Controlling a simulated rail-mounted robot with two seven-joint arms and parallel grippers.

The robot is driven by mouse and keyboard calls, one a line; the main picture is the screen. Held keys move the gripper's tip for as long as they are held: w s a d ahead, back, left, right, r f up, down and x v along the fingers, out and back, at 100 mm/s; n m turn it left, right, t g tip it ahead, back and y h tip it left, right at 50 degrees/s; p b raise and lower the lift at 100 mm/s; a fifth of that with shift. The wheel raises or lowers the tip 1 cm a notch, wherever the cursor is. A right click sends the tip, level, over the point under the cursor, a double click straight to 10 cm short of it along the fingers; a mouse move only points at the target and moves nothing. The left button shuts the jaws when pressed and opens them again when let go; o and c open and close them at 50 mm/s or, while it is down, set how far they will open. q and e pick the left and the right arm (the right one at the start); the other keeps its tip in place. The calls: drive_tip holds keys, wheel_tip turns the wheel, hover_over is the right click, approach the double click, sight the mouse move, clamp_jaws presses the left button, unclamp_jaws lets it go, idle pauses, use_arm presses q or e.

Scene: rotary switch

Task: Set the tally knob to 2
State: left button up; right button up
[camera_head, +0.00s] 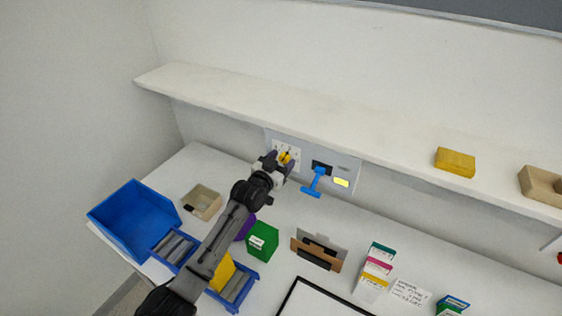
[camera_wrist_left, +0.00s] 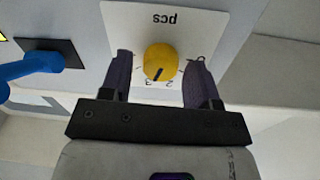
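The yellow round tally knob (camera_wrist_left: 160,62) sits on a white plate (camera_wrist_left: 195,20) marked "pcs", upside down in the left wrist view. Its black pointer mark slants down-left in that view, toward the side of the 3; the 2 lies just to its right. In the head view the knob (camera_head: 285,157) is on the wall panel under the shelf. My left gripper (camera_wrist_left: 160,75) is open, with one finger on each side of the knob and a visible gap on both sides. It also shows in the head view (camera_head: 281,161). My right gripper is out of view.
A blue lever (camera_head: 316,181) and a yellow label (camera_head: 341,183) are right of the knob on the panel. The shelf (camera_head: 300,115) overhangs it. A green box (camera_head: 263,240), blue bin (camera_head: 132,219) and beige tray (camera_head: 202,201) stand on the table below.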

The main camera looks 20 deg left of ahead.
use_arm(q)
drive_tip(key=c, duration=0.8)
drive_tip(key=n, duration=0.2)
drive_tip(key=shift+n+p, duration=0.3)
drive_tip(key=shift+p, duration=0.05)
drive_tip(key=shift+n, duration=2.2)
drive_tip(key=o, duration=0.9)
drive_tip(key=shift+a, duration=0.1)
